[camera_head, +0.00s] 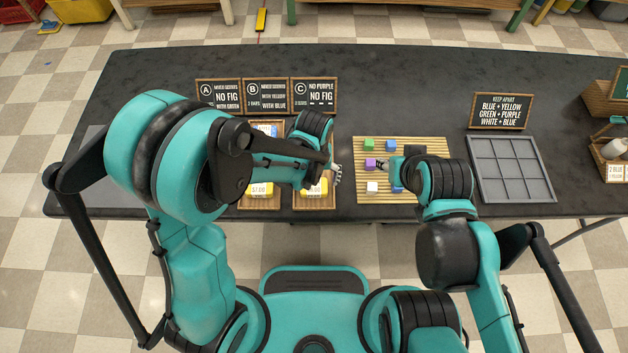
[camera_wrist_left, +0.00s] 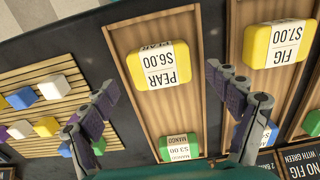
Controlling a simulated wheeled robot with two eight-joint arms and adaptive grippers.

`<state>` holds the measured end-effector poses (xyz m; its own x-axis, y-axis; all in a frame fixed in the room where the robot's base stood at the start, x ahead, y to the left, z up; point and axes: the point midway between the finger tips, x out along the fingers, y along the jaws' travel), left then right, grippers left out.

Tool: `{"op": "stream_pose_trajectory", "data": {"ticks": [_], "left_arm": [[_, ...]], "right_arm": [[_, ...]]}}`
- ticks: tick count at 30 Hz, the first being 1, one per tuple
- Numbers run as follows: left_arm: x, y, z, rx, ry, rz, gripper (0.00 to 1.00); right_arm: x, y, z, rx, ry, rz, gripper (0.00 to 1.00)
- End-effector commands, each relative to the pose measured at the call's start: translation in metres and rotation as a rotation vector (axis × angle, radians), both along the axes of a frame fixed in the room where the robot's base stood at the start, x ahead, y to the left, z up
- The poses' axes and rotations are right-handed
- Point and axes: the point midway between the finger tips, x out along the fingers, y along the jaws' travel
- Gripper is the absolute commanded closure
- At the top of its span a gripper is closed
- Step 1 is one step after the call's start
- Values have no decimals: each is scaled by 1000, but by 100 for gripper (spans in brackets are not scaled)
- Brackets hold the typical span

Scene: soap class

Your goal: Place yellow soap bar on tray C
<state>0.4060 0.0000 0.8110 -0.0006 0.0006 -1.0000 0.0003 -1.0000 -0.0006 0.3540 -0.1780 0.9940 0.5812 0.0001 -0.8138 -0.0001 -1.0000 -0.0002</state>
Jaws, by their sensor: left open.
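Tray C (camera_head: 298,207) is the wooden tray under the C sign. It holds a yellow soap bar labelled PEAR $6.00 (camera_wrist_left: 158,70) and a green bar labelled MANGO $3.00 (camera_wrist_left: 179,147), both clear in the left wrist view. A loose yellow soap bar (camera_wrist_left: 46,127) lies on the slatted mat (camera_wrist_left: 75,108); I cannot make it out in the head view. My left gripper (camera_head: 337,175) is open and empty, above the gap between tray C and the mat; its fingers also show in the left wrist view (camera_wrist_left: 162,82). My right gripper (camera_head: 382,165) is over the mat beside a purple bar (camera_head: 370,163); its jaws are too small to judge.
Green (camera_head: 369,145), blue (camera_head: 391,145) and white (camera_head: 372,187) bars lie on the mat. The neighbouring tray (camera_head: 260,207) holds a yellow FIG bar (camera_wrist_left: 275,45). A grey compartment tray (camera_head: 512,195) stands at right. My left arm hides part of the trays.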

Motion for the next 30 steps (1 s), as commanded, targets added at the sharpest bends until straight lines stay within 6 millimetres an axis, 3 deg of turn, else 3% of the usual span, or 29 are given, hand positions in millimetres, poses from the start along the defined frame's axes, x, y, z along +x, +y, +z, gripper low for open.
{"op": "stream_pose_trajectory", "data": {"ticks": [1, 3, 9, 15, 22, 26, 30], "left_arm": [[-1, 0, 17, 0, 0, 0, 11], [-1, 0, 34, 0, 0, 0, 11], [-1, 0, 74, 0, 0, 0, 11], [0, 0, 93, 0, 0, 0, 11], [0, 4, 98, -4, -8, 1, 11], [1, 24, 119, -26, -62, 5, 11], [-4, 63, 155, -57, -181, 9, 11]], "right_arm": [[0, 0, 10, 0, 0, 0, 60], [0, 0, 17, 0, 0, 0, 60], [0, 0, 32, 0, 0, 0, 60], [0, 0, 37, 0, 0, 0, 60], [0, 0, 37, 0, 0, 0, 60], [0, 0, 37, 0, 0, 0, 60], [0, 0, 37, 0, 0, 0, 60]]}}
